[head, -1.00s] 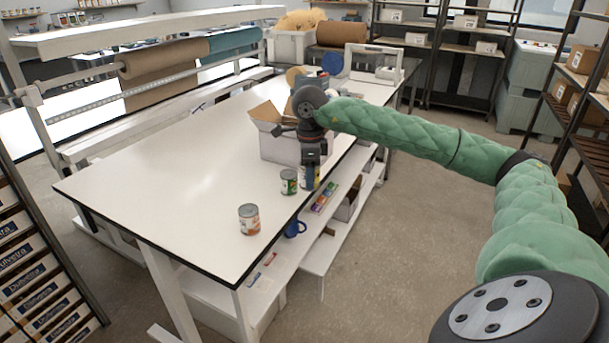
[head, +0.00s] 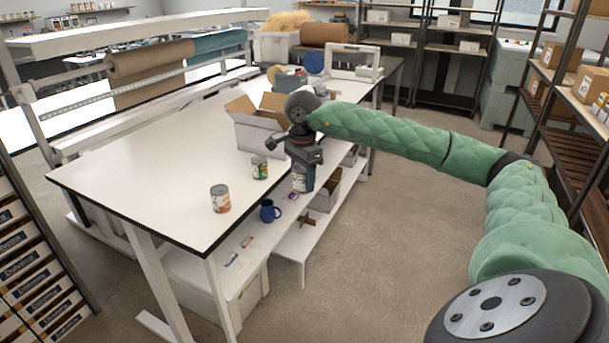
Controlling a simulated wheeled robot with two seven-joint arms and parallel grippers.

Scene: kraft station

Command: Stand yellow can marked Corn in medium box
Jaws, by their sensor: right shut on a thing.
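My right gripper (head: 304,164) is shut on a can (head: 302,181) with a dark blue and pale label, hanging below the jaws at the table's right edge. Its marking is too small to read, and its top is hidden by the gripper. An open box (head: 256,137), pale outside with brown flaps raised, stands on the table behind and to the left of the gripper. Its inside is mostly hidden. My left gripper is not in view.
A green-labelled can (head: 260,168) and an orange-and-white can (head: 220,199) stand near the right edge of the white table (head: 150,165). A blue mug (head: 268,211) is on the shelf below. The table's left and middle are clear.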

